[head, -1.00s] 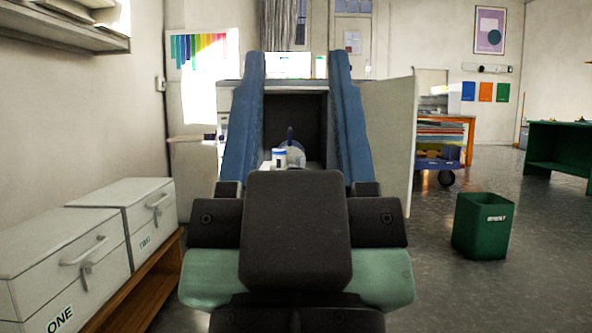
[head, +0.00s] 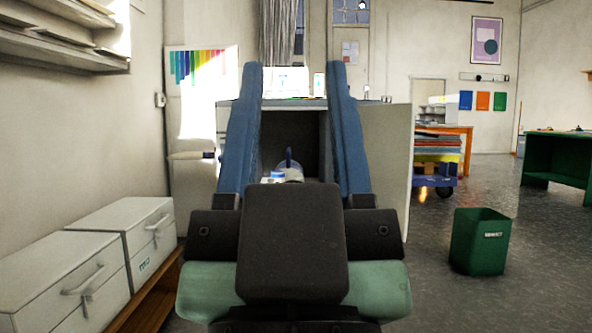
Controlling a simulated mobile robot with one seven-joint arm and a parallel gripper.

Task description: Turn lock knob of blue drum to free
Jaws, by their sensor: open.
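My gripper (head: 292,70) is raised in front of the head camera, its two long blue fingers spread wide apart. Between the fingers, beyond them, shows the dark opening of a grey cabinet (head: 385,150). In the opening are a small white item with a blue top (head: 278,174) and an upright blue piece (head: 289,158) by a pale rounded shape. My wrist hides their lower parts. No drum or lock knob can be made out for certain.
White drawer units (head: 75,255) stand on a low wooden bench along the left wall. A green bin (head: 480,242) stands on the floor to the right. A blue cart (head: 436,180) and a green table (head: 560,160) are farther right. Floor around the bin is clear.

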